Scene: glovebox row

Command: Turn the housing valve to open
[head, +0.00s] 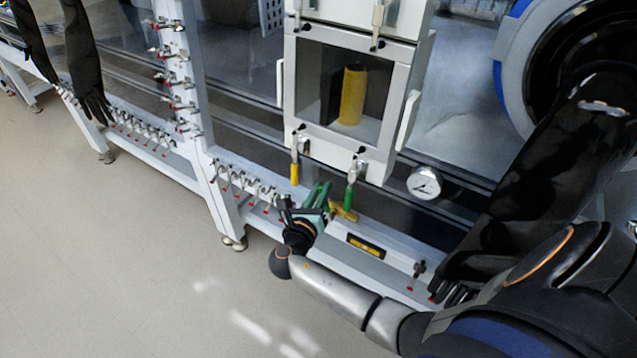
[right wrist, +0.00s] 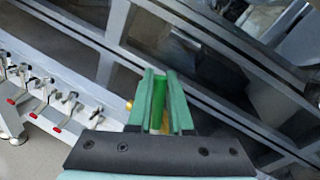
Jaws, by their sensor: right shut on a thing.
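My right gripper (head: 319,193) is at the lower front of the glovebox row, below the small windowed housing (head: 288,92). In the right wrist view its green fingers (right wrist: 160,100) are shut on a green valve handle (right wrist: 159,95), one finger on each side. A second green handle (head: 349,195) hangs below the housing, right of the gripper. A yellow handle (head: 294,172) hangs to its left, and a lower yellow handle (head: 343,212) lies crosswise just right of the gripper. My left gripper is not in view.
A round gauge (head: 424,182) and a yellow-black label (head: 366,246) are to the right. Rows of small red-tipped valves (head: 245,185) line the frame at left. Black gloves (head: 85,65) hang at the far left. The floor (head: 130,260) in front is clear.

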